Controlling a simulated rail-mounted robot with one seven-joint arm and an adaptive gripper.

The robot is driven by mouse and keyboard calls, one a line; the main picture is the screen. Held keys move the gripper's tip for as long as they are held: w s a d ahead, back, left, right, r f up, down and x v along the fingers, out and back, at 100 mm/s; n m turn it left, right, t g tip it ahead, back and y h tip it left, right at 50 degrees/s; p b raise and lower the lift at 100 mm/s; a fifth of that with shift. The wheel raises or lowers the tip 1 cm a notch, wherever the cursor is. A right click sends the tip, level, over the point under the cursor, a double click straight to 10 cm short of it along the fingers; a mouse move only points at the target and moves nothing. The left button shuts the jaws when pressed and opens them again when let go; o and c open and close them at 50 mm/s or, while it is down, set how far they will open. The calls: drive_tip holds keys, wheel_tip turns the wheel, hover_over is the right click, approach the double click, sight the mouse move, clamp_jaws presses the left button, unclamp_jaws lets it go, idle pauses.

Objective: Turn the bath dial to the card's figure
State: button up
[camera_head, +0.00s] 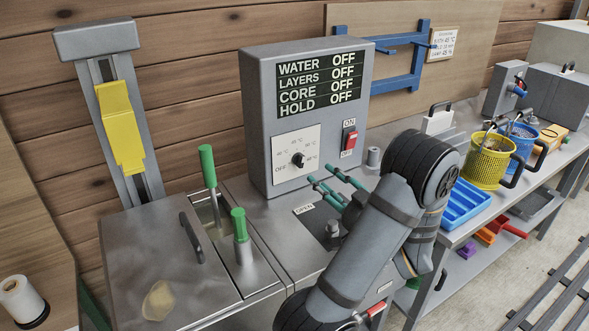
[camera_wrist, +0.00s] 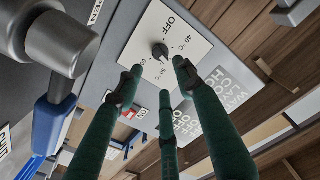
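The bath dial (camera_head: 298,159) is a small black knob on a white plate on the front of the grey control box (camera_head: 256,110). The plate carries OFF and several temperature marks; I cannot tell exactly which mark the knob points at. The card (camera_head: 443,43) hangs on the back board; its top line seems to read bath 45 °C. My gripper (camera_head: 328,187) is in front of the box, low and right of the dial. Its green fingers are spread and empty. In the wrist view the dial (camera_wrist: 160,52) lies just beyond the fingertips (camera_wrist: 160,80), apparently untouched.
The box display (camera_head: 318,80) shows OFF for water, layers, core and hold. A red switch (camera_head: 350,139) sits right of the dial. Green-handled levers (camera_head: 208,166) stand left, by a metal lid (camera_head: 165,265). Yellow (camera_head: 487,165) and blue baskets stand right.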

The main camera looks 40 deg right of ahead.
sight(300, 161)
drive_tip(key=w+d, duration=0.1)
drive_tip(key=w, duration=0.7)
drive_tip(key=shift+p, duration=0.3)
drive_tip(key=shift+w, duration=0.1)
drive_tip(key=shift+c, duration=0.7)
drive_tip(key=c, duration=0.7)
clamp_jaws()
